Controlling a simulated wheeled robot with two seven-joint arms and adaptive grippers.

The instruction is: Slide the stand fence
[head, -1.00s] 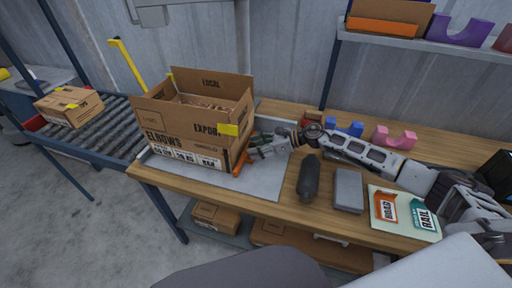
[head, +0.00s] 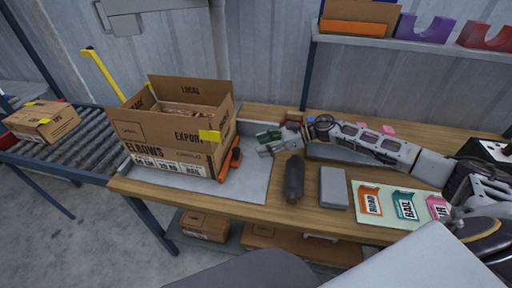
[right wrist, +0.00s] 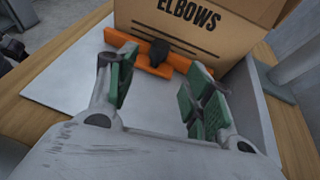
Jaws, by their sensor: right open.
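The orange fence (head: 231,158) stands on the grey stand plate (head: 254,184) along the right side of the open carton marked ELBOWS (head: 180,130). In the right wrist view the fence is an orange bar (right wrist: 122,40) with a dark knob (right wrist: 160,51) at its middle, close to the carton's face. My right gripper (head: 267,144) is just right of the fence, apart from it. Its green-padded fingers (right wrist: 158,84) are spread, with nothing between them, and face the knob. My left gripper is not in view.
A dark cylinder (head: 294,178) and a grey block (head: 334,187) lie on the wooden bench in front of my right arm. A card with coloured labels (head: 400,207) lies farther right. A roller conveyor (head: 85,145) with a small carton (head: 42,121) is at left.

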